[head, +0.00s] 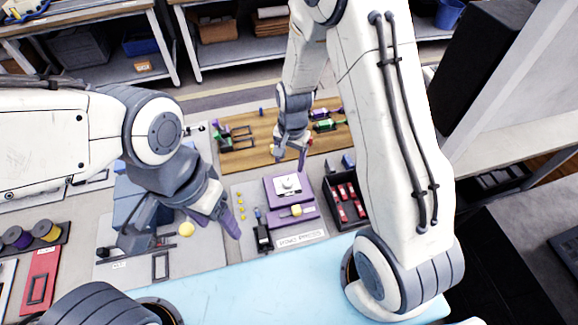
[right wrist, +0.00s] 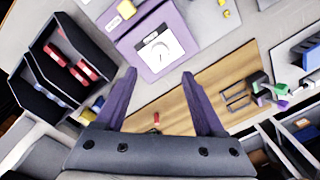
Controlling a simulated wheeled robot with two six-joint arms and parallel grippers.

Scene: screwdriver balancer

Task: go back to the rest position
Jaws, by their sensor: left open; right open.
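My left gripper (head: 186,228) is open over the grey mat on the left of the bench, with its fingers spread. Nothing shows between its fingertips, though a yellow ball (head: 186,229) lies on the mat beneath them in the picture. My right gripper (head: 289,158) hangs open and empty over the wooden board (head: 245,150), just behind the purple balancer (head: 275,190). In the right wrist view both purple fingers of the right gripper (right wrist: 159,82) are apart. My right forearm hides part of the bench.
A black bin (head: 334,212) with red parts stands right of the balancer. Green and purple screwdrivers (head: 325,125) lie on the board. A small red piece (right wrist: 156,118) is below the right fingers. Spools (head: 46,231) stand at far left. The light-blue front strip (head: 270,290) is clear.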

